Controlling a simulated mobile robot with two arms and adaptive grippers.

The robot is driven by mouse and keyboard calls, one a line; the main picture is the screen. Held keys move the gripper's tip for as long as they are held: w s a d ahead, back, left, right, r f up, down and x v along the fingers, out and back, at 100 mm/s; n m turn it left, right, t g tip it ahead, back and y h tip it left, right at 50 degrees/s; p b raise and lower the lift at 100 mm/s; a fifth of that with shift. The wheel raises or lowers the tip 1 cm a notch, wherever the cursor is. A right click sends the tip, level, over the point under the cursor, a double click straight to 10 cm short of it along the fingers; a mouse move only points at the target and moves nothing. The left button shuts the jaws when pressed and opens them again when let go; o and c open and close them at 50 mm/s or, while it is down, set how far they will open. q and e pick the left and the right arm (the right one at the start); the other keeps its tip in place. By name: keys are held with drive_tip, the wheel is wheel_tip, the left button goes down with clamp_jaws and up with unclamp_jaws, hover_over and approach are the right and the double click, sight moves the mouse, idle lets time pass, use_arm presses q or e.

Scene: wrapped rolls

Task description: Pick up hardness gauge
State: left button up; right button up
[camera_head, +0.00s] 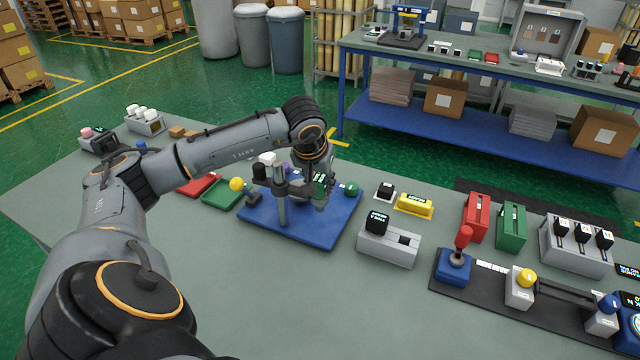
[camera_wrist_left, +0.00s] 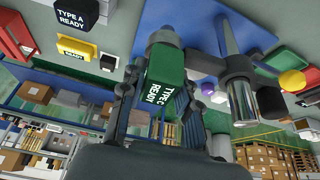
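A green hardness gauge marked "TYPE C READY" (camera_wrist_left: 165,82) shows large between the fingers of my left gripper (camera_wrist_left: 158,88) in the wrist view. In the head view this gauge (camera_head: 319,184) is upright above the blue mat (camera_head: 262,226), just right of a grey stand (camera_head: 282,208), with my left gripper (camera_head: 316,172) at it. The frames do not show clearly whether both fingers press on the gauge or only surround it. A black gauge marked "TYPE A" (camera_head: 377,221) sits in a grey holder (camera_head: 388,246) to the right. My right gripper is out of view.
A yellow block (camera_head: 414,206) and a small black-and-white unit (camera_head: 385,191) stand right of the mat. A yellow ball-topped lever (camera_head: 237,185) and a green tray (camera_head: 222,194) are at its left. The table front is clear.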

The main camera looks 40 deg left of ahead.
use_arm(q)
clamp_jaws()
drive_tip(key=shift+r, duration=0.1)
